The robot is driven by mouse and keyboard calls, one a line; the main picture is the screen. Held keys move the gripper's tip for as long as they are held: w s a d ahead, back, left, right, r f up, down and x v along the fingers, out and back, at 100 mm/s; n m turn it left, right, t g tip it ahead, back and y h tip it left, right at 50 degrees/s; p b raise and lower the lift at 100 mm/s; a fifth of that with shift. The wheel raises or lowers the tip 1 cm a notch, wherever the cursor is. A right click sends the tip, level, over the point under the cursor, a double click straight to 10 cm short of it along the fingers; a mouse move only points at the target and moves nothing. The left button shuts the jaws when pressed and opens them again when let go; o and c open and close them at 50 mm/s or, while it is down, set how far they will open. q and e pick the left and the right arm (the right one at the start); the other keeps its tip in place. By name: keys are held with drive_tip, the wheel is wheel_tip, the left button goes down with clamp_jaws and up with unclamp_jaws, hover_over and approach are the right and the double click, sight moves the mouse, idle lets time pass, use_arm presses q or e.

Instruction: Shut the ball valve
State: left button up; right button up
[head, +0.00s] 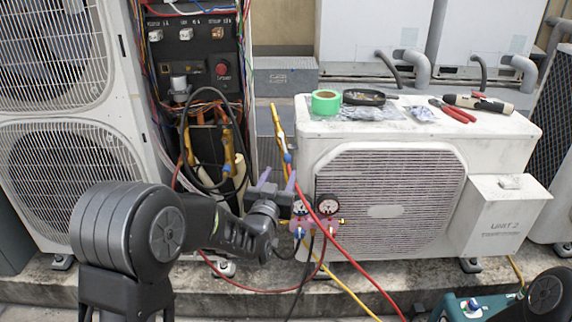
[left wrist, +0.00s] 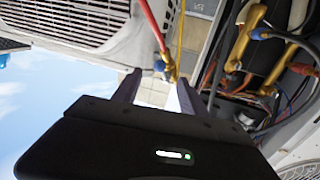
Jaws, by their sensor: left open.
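A small ball valve with a blue handle (head: 287,157) is in line with the yellow and red hoses, left of the Unit 2 condenser. In the left wrist view its blue handle (left wrist: 160,66) and brass body (left wrist: 172,75) show just beyond my fingertips. My left gripper (head: 277,181) is open and points up toward the valve. In the left wrist view its two fingers (left wrist: 158,88) stand on either side of the valve's line, with nothing held between them. I cannot tell whether a finger touches the valve. My right gripper is not in view.
The manifold gauges (head: 315,205) hang right of my left gripper, with red, yellow and black hoses trailing. An open electrical panel (head: 195,60) with loose wires is at left.

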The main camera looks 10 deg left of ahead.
sight(286, 162)
use_arm(q)
drive_tip(key=w+b, duration=0.1)
drive_tip(key=w, duration=0.6)
drive_tip(key=shift+w+a, duration=0.1)
drive_tip(key=shift+w, duration=0.25)
clamp_jaws()
idle(1.1)
